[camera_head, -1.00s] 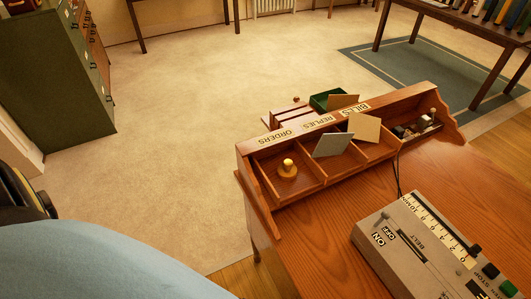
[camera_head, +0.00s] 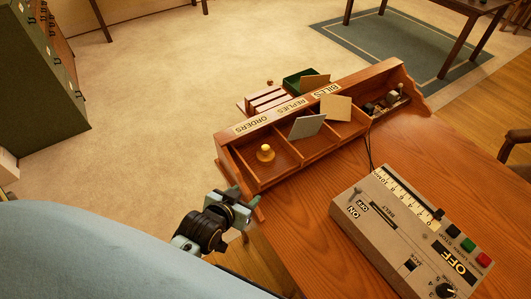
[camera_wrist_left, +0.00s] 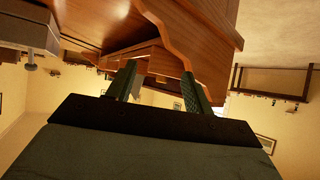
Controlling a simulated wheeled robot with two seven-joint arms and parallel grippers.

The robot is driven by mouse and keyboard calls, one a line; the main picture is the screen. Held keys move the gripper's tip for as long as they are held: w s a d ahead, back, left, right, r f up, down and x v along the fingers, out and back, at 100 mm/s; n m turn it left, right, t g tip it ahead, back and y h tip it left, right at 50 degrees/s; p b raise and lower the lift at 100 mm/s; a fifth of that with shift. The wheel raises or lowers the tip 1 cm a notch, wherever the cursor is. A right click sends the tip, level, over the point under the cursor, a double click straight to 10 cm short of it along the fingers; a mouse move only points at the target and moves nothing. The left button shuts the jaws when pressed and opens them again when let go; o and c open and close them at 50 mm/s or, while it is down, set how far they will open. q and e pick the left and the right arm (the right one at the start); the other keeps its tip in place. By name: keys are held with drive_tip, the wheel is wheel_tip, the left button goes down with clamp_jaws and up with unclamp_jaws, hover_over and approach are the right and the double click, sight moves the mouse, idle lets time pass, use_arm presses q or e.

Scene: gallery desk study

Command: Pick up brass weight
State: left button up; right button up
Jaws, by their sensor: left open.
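The brass weight (camera_head: 265,153) is a small yellow knobbed piece. It stands upright in the ORDERS compartment at the left end of the wooden desk organizer (camera_head: 240,160). My left gripper (camera_head: 240,206) is at the left edge of the desk, to the lower left of the weight and apart from it. It is open, with nothing between its fingers. In the left wrist view the two fingers (camera_wrist_left: 157,88) stand apart, with wooden desk parts beyond them. The weight does not show in that view. My right gripper is not in view.
Cards stand in the REPLIES (camera_head: 307,126) and BILLS (camera_head: 336,108) compartments. Small metal items (camera_head: 385,103) fill the right end. A grey control box (camera_head: 410,235) with a cable sits on the desk (camera_head: 300,215). A green box (camera_head: 298,80) is behind the organizer. Open desk top lies in front.

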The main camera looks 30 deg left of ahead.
sight(266, 147)
use_arm(q)
drive_tip(key=w+r+t, duration=0.1)
drive_tip(key=w+a+r+t, duration=0.1)
drive_tip(key=w+r+t, duration=0.1)
drive_tip(key=w+r, duration=0.1)
drive_tip(key=shift+a+r+n+y, duration=0.1)
drive_tip(key=shift+a+n+y, duration=0.25)
drive_tip(key=shift+n+y, duration=0.05)
drive_tip(key=b+x, duration=0.1)
drive_tip(key=x, duration=1.1)
drive_tip(key=shift+w, duration=0.35)
clamp_jaws()
drive_tip(key=shift+r, duration=0.1)
